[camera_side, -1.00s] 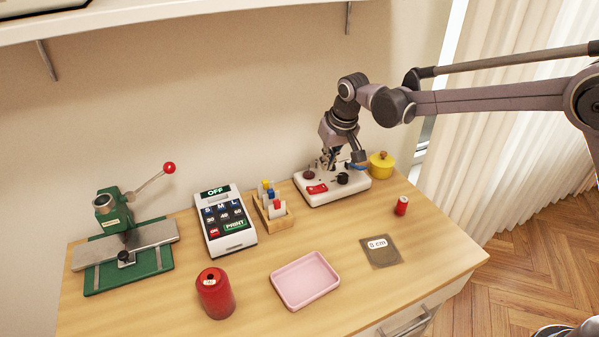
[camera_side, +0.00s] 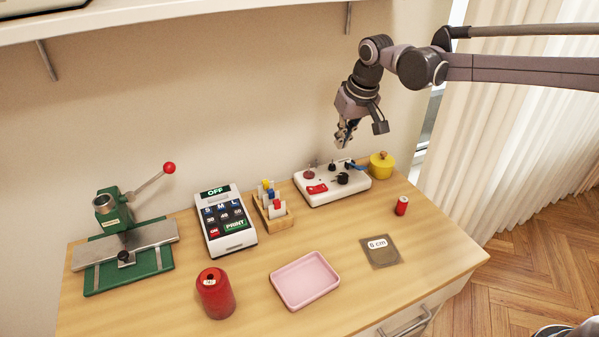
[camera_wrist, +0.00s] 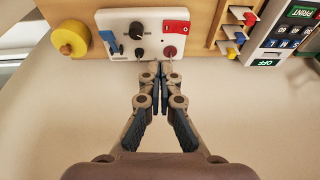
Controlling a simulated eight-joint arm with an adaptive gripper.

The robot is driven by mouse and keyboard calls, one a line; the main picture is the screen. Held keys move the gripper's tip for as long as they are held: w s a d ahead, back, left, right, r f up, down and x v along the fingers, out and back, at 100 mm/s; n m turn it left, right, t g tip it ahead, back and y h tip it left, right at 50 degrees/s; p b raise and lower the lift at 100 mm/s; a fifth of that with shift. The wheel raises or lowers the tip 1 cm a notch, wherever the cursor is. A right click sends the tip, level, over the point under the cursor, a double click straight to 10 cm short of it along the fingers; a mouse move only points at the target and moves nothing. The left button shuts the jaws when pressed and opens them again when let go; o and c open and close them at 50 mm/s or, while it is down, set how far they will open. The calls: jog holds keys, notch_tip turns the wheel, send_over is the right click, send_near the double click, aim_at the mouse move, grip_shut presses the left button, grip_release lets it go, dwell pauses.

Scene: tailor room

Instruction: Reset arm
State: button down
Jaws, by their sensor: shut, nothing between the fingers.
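My gripper (camera_side: 344,143) is shut and empty, pointing down in the air above the white control box in the side view. In the wrist view its two fingertips (camera_wrist: 161,66) are together, with nothing between them. The white control box (camera_side: 350,189) has a red switch, dark knobs and a blue lever, and it also shows at the top of the wrist view (camera_wrist: 120,46). My gripper is clear of the box in the side view.
A yellow pot (camera_side: 382,165) stands beside the box. A label machine (camera_side: 226,222), a wooden holder (camera_side: 280,222), a green press (camera_side: 130,267), a red can (camera_side: 215,293), a pink tray (camera_side: 306,300), a small red spool (camera_side: 401,206) and a "6 cm" card (camera_side: 381,260) are on the table.

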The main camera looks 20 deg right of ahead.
jog(key=s+d+r+t, duration=0.15)
jog(key=s+d, duration=0.25)
jog(key=s, duration=0.6)
jog(key=s+d+r+t, duration=0.15)
jog(key=s+d, duration=0.35)
jog(key=s, duration=0.5)
jog(key=s+d+f, duration=0.1)
jog(key=s+f, duration=0.3)
jog(key=s, duration=0.3)
jog(key=shift+d+t, duration=0.4)
